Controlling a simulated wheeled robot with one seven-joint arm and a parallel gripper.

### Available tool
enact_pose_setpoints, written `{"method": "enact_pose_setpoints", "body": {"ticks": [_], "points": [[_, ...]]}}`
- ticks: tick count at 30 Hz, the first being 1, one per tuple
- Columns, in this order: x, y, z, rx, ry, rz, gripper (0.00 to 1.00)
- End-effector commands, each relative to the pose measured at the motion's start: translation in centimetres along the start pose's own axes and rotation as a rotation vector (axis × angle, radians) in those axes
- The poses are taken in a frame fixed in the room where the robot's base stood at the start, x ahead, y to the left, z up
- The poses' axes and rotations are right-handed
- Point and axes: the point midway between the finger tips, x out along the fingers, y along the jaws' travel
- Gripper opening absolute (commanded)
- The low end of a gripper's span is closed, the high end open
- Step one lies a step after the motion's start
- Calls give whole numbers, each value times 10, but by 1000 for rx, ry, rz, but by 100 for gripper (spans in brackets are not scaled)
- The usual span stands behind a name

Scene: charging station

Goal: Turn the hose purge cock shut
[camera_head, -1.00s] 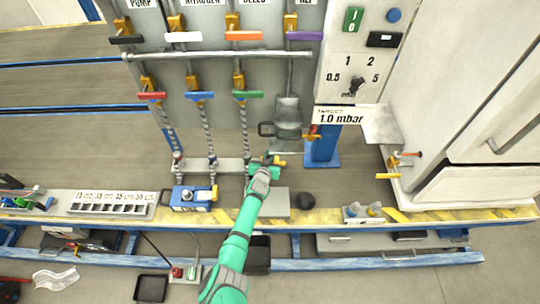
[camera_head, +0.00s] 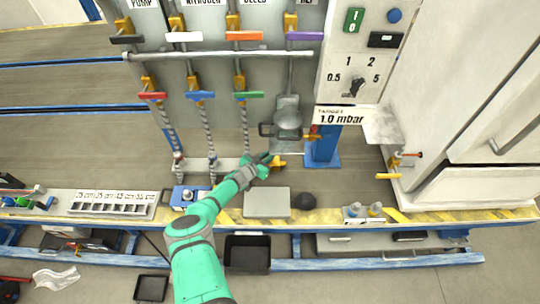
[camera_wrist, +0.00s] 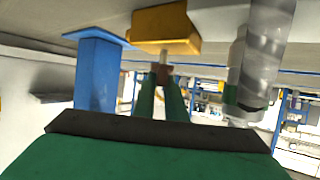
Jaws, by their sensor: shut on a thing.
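The purge cock is a yellow-orange piece (camera_head: 279,163) at the bench's middle, right of the foot of the green-handled hose (camera_head: 245,128). In the wrist view a yellow block (camera_wrist: 167,28) sits on a short grey stem at the top centre. My gripper (camera_head: 265,158) is at the cock's left side. In the wrist view my green fingers (camera_wrist: 160,80) close on a small brownish piece (camera_wrist: 160,73) just below the yellow block. The fingers hide most of the gripped part, so I cannot tell the exact turn angle of the cock.
A blue post (camera_head: 322,148) stands right of the cock. In the wrist view a clear ribbed hose (camera_wrist: 267,45) hangs close on the right. A blue device (camera_head: 188,196) is left.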

Motion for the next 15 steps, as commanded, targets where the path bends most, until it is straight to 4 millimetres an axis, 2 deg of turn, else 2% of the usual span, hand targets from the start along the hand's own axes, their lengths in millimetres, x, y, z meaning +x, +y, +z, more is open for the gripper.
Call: {"method": "enact_pose_setpoints", "body": {"ticks": [1, 15], "points": [[-1, -3, 8, 8, -16, 3, 0], [-2, -3, 10, 29, -18, 58, 0]]}}
